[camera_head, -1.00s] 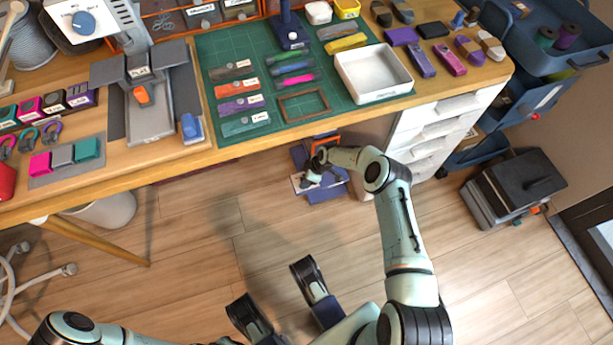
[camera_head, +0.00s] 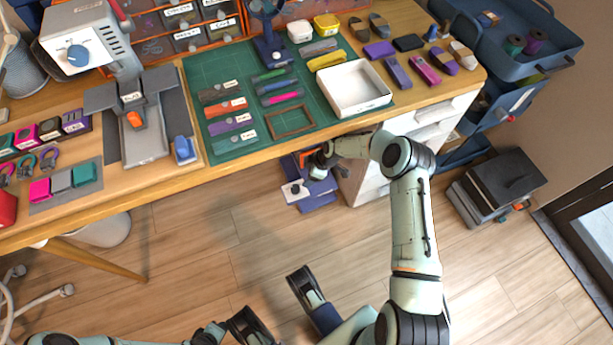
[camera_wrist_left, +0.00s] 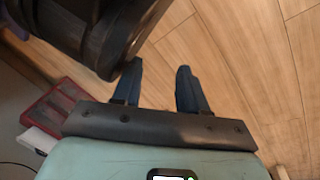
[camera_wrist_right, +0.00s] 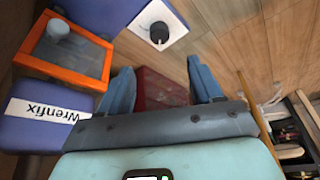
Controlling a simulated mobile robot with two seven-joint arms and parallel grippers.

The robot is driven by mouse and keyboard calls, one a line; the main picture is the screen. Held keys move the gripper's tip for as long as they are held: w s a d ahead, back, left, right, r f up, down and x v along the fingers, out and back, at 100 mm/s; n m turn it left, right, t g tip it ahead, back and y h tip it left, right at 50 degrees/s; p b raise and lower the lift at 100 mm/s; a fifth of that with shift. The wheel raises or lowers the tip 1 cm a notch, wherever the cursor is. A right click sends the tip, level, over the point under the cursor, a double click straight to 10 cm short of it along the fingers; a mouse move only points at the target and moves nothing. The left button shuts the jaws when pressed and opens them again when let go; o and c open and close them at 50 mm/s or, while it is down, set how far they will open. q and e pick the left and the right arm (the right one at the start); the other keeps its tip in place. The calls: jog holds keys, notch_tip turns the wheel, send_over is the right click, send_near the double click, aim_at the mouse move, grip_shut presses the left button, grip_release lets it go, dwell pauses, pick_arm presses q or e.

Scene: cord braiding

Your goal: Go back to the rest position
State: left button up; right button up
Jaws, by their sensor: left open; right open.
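My right arm reaches up from the bottom right of the head view and bends left at its elbow. Its gripper (camera_head: 318,166) is in front of the desk's front edge, above the floor and by a purple tool on the floor side. In the right wrist view the two blue fingers of my right gripper (camera_wrist_right: 163,88) stand apart with nothing between them.
The desk (camera_head: 180,185) runs across the head view with a green cutting mat (camera_head: 235,65), a white tray (camera_head: 385,98) and several labelled pieces. White drawers (camera_head: 440,118) stand under its right end. A purple Wrenfix-labelled unit (camera_wrist_right: 40,120) is close to the right gripper. Open floor (camera_head: 205,235) lies in front.

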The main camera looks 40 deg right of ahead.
pick_arm(q)
jog(key=shift+r, duration=0.1)
pick_arm(e)
jog(key=shift+r, duration=0.1)
dwell(0.4)
